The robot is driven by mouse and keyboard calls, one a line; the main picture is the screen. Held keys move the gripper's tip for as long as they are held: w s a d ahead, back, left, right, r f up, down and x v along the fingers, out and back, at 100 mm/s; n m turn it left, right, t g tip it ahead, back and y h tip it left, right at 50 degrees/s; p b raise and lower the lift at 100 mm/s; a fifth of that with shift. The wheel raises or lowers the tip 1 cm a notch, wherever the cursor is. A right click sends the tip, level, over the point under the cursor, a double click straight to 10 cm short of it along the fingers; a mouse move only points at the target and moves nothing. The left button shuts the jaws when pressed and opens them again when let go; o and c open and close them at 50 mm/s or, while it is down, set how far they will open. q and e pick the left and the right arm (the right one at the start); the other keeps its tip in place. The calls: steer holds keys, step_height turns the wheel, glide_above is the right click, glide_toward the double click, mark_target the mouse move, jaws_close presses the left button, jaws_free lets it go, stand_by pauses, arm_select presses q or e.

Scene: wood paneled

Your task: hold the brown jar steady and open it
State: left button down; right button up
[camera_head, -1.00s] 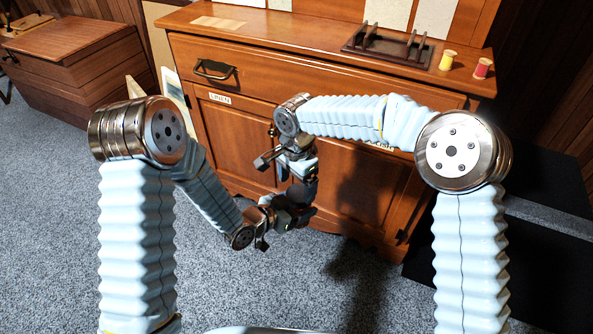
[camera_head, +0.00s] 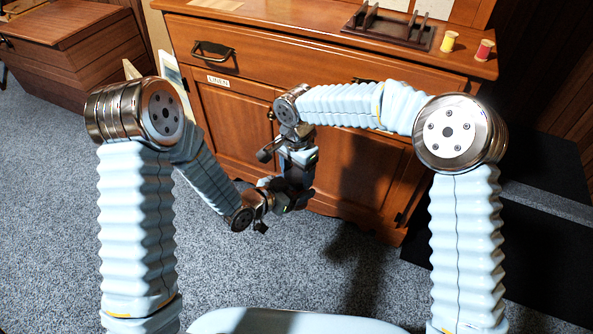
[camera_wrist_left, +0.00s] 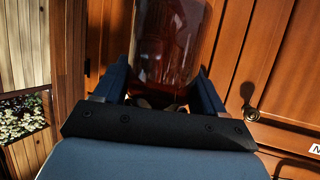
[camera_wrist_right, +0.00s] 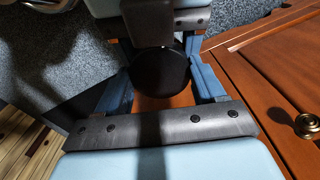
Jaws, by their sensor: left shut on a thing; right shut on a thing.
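The brown jar (camera_wrist_left: 165,45) is glossy, reddish-brown and see-through in the left wrist view. It sits between the fingers of my left gripper (camera_wrist_left: 160,80), which is shut on its body. In the right wrist view a dark round lid (camera_wrist_right: 160,72) lies between the fingers of my right gripper (camera_wrist_right: 161,80), which is shut on it. In the head view my right gripper (camera_head: 298,170) reaches down from above and my left gripper (camera_head: 285,198) comes in from the left just below it. The grippers mostly hide the jar there. I cannot tell whether the lid is loose.
A wooden cabinet (camera_head: 240,125) with a drawer and doors stands close behind the grippers. On its top are a dark rack (camera_head: 390,28), a yellow spool (camera_head: 448,41) and a red spool (camera_head: 484,50). A wooden chest (camera_head: 75,55) stands at the left. Grey carpet in front is clear.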

steer(key=n, duration=0.6)
steer(key=shift+a+r, duration=0.25)
steer(key=shift+a, duration=0.1)
steer(key=o, duration=1.2)
steer(key=shift+c, duration=0.2)
